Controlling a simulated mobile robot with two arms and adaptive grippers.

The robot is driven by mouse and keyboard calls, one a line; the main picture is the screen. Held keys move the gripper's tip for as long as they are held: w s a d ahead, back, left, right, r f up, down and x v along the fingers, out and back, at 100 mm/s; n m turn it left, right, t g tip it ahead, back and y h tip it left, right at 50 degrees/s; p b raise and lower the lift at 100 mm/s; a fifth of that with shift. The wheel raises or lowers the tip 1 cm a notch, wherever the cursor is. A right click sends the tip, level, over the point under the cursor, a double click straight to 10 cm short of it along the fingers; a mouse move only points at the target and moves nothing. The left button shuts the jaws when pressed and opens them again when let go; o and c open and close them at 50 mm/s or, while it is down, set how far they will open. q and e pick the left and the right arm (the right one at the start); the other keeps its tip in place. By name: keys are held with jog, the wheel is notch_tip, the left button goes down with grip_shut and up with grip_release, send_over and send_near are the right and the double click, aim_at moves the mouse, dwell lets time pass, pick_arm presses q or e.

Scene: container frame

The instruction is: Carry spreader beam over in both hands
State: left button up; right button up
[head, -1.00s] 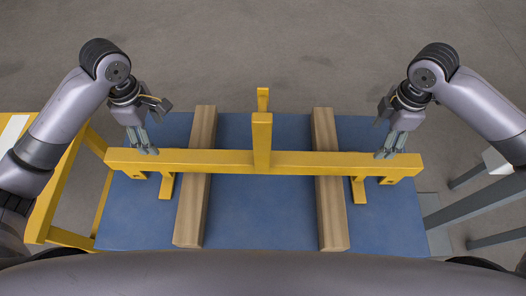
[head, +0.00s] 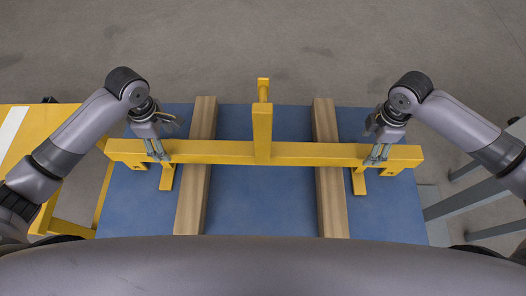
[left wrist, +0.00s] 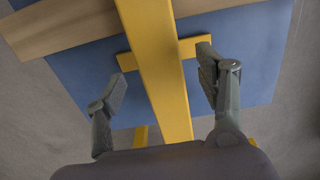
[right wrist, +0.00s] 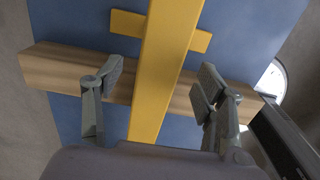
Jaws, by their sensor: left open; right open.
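The yellow spreader beam (head: 218,152) lies level across two wooden bearers, with an upright post at its middle and a foot near each end. My left gripper (head: 161,157) is at the beam's left part, above the left foot. In the left wrist view its open fingers (left wrist: 163,85) stand on either side of the beam (left wrist: 160,70), apart from it. My right gripper (head: 375,160) is at the right part, near the right foot. In the right wrist view its open fingers (right wrist: 157,85) also straddle the beam (right wrist: 165,55) with gaps.
The wooden bearers (head: 196,190) and (head: 331,190) rest on a blue table top (head: 262,210). A yellow frame (head: 50,215) stands at the left. Grey metal rails (head: 475,190) stand at the right. Open floor lies beyond the table.

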pick_arm(q)
notch_tip(320, 180, down, 8)
jog(key=shift+r, duration=0.1)
pick_arm(e)
notch_tip(320, 180, down, 8)
jog(key=shift+r, duration=0.1)
pick_arm(q)
jog(key=shift+c, duration=0.4)
pick_arm(e)
jog(key=shift+c, duration=0.4)
pick_arm(q)
grip_shut()
pick_arm(e)
grip_shut()
pick_arm(q)
jog(key=shift+w+r, duration=0.25)
pick_arm(e)
jog(key=shift+w+r, duration=0.25)
